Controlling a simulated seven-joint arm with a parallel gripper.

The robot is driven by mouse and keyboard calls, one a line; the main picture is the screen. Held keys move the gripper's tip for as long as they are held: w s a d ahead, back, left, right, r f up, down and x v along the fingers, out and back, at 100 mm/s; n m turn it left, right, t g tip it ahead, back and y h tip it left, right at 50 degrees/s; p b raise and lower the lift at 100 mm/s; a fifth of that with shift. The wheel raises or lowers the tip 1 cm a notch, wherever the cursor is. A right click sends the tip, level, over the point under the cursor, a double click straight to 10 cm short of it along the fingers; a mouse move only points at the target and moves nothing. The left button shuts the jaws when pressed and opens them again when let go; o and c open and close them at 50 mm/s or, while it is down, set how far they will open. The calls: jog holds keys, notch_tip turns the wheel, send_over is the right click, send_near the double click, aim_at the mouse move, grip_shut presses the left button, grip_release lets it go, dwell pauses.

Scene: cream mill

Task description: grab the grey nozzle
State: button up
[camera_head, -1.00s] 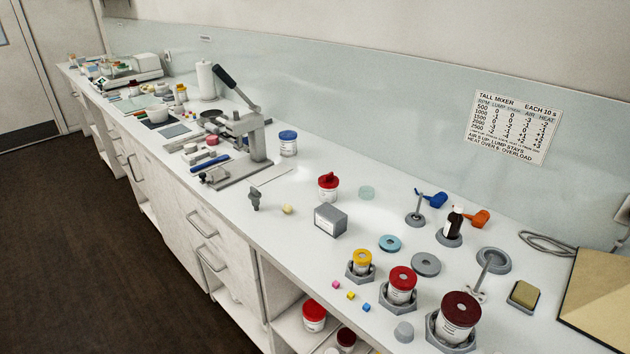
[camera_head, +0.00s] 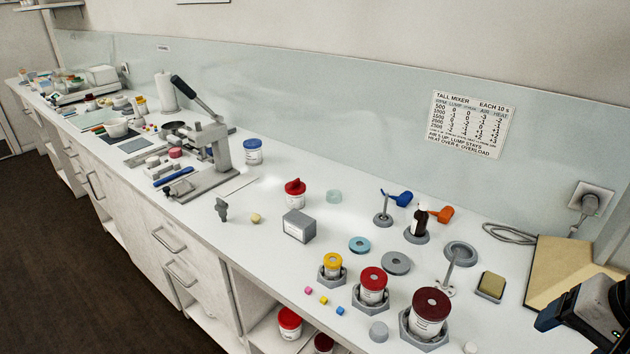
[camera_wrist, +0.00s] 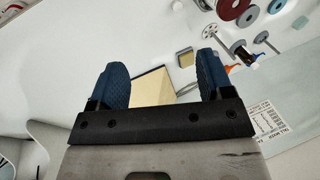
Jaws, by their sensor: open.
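A small dark grey piece that looks like the grey nozzle (camera_head: 222,209) stands on the white counter in the head view, left of a small cream ball (camera_head: 255,218). I do not make it out in the wrist view. My gripper (camera_head: 547,318) shows at the lower right edge of the head view, far to the right of the nozzle and only partly in frame. In the wrist view my gripper (camera_wrist: 162,62) has its two blue padded fingers wide apart, with nothing held between them.
A grey box (camera_head: 299,227) and a red-lidded jar (camera_head: 295,193) stand right of the nozzle. A lever press (camera_head: 210,150) stands behind it. Jars in hex holders, including a dark-red-lidded jar (camera_head: 430,310), lie nearer my gripper. The counter around the nozzle is mostly clear.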

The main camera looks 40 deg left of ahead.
jog(key=w+a+f+m+g+y, duration=0.1)
jog(key=w+a+m+y, duration=0.2)
jog(key=a, duration=1.1)
jog(key=w+a+m+g+y, duration=0.1)
jog(key=w+a+g+y, duration=0.2)
jog(key=a, duration=1)
jog(key=w+a+f+m+y, duration=0.1)
jog(key=w+a+m+y, duration=0.3)
jog(key=a, duration=1)
jog(key=a+f+m+y, duration=0.1)
jog(key=a+f, duration=0.2)
jog(key=a, duration=0.6)
jog(key=a+f+m+y, duration=0.2)
jog(key=a+f, duration=0.1)
jog(key=a, duration=0.6)
jog(key=m+t+y, duration=0.2)
jog(key=m, duration=0.4)
send_near(224, 204)
jog(key=a, duration=0.4)
jog(key=shift+s, duration=0.15)
jog(key=shift+a, duration=1.25)
jog(key=shift+a, duration=2.6)
